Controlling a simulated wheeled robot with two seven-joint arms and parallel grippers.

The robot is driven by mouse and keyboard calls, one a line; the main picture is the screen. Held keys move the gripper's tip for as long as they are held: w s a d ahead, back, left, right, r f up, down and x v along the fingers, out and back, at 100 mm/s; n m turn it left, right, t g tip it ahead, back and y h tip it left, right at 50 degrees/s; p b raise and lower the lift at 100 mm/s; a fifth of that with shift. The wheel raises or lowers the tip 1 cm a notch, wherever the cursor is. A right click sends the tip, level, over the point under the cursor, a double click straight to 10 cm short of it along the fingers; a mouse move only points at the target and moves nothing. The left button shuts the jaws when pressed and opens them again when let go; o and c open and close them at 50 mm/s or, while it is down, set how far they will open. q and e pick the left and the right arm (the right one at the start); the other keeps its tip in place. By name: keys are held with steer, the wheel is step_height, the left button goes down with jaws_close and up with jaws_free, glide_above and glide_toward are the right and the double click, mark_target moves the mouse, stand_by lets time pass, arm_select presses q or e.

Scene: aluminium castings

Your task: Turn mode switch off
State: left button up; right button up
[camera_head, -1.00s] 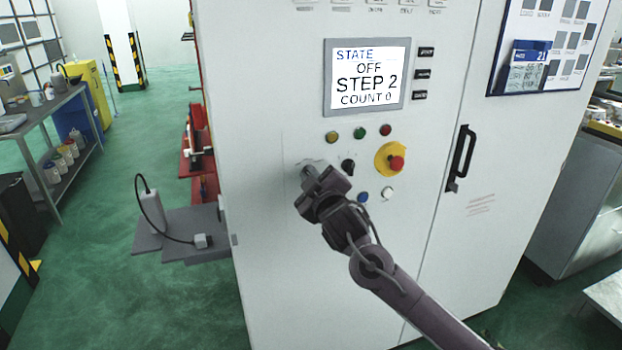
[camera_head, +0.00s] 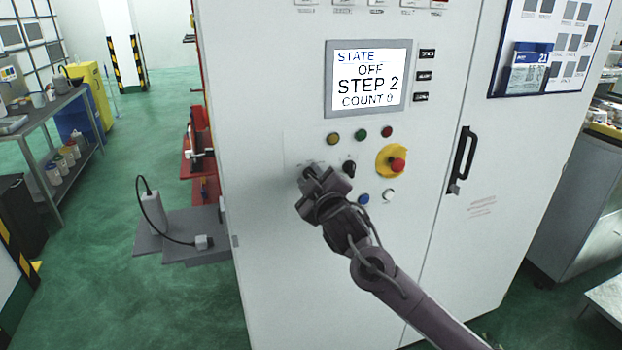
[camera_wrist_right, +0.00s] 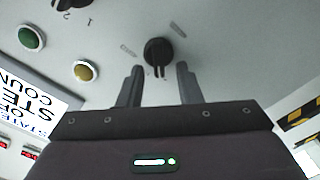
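My right gripper (camera_head: 312,178) is close to the white cabinet front, left of the buttons. In the right wrist view its fingers (camera_wrist_right: 158,70) are open, one on each side of a black rotary switch (camera_wrist_right: 158,50). Gaps show between the fingers and the switch handle. Small labels flank this switch, too blurred to read. In the head view my gripper mostly hides it. A second black switch (camera_head: 349,169) sits just right of the gripper; it also shows in the wrist view (camera_wrist_right: 72,3), marked 1 and 2. My left gripper is not in view.
The screen (camera_head: 367,80) reads STATE OFF, STEP 2, COUNT 0. Yellow (camera_head: 333,138), green (camera_head: 361,134) and red (camera_head: 387,132) buttons sit above the switches. A red emergency stop (camera_head: 397,165) on yellow, a blue button (camera_head: 363,199) and a white button (camera_head: 389,195) are nearby.

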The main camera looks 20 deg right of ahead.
steer(key=s+b, duration=0.3)
steer(key=s, duration=0.4)
steer(key=shift+s+d, duration=0.15)
steer(key=shift+s, duration=0.25)
